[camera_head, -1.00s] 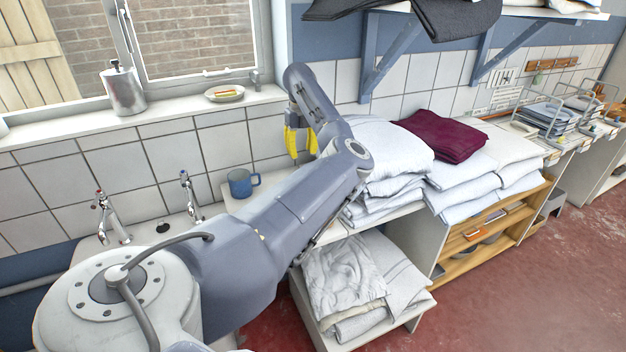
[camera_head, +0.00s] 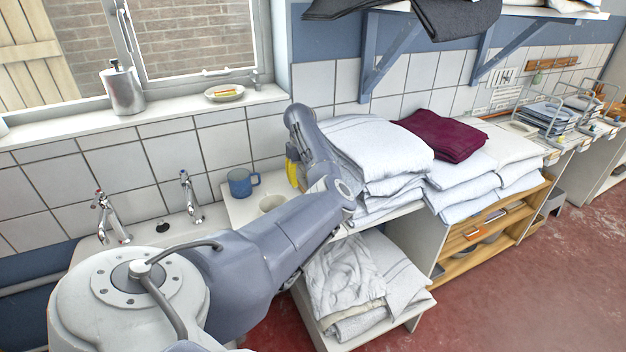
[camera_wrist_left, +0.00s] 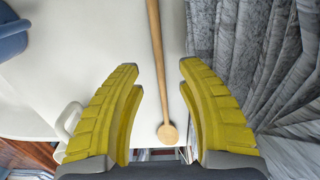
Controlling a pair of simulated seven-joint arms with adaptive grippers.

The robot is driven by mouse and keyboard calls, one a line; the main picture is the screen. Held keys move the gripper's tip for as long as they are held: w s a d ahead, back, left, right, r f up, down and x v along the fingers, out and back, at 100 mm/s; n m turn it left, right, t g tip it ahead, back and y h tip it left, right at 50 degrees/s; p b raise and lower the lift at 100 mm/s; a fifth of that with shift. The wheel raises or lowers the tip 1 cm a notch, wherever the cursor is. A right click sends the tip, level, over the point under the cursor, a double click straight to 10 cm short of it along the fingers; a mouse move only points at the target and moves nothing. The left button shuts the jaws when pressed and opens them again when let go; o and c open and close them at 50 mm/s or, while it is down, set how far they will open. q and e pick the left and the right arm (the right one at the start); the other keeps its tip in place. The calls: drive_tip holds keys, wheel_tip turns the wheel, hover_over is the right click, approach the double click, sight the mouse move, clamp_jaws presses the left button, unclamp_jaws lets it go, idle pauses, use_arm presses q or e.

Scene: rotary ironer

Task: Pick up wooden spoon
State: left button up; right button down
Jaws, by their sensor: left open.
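In the left wrist view a wooden spoon (camera_wrist_left: 159,70) lies on a white surface (camera_wrist_left: 110,45), its long handle running up the picture and its round end low in the middle. My left gripper (camera_wrist_left: 158,68) has its yellow fingers wide open, one on each side of the spoon's line, and holds nothing. In the head view my left gripper (camera_head: 292,172) points down over the counter between the blue mug and the towels. The spoon is hidden there by my arm. My right gripper is in neither view.
A blue mug (camera_head: 242,182) stands left of the gripper, with a pale cup (camera_head: 271,201) close by. Stacked white towels (camera_head: 376,150) stand just right of the gripper. A tiled wall (camera_head: 232,146) is behind, and taps (camera_head: 190,196) stand at left.

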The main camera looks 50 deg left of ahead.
sight(302, 187)
use_arm(q)
drive_tip(key=shift+f, duration=1.65)
drive_tip(key=shift+c, duration=0.4)
clamp_jaws()
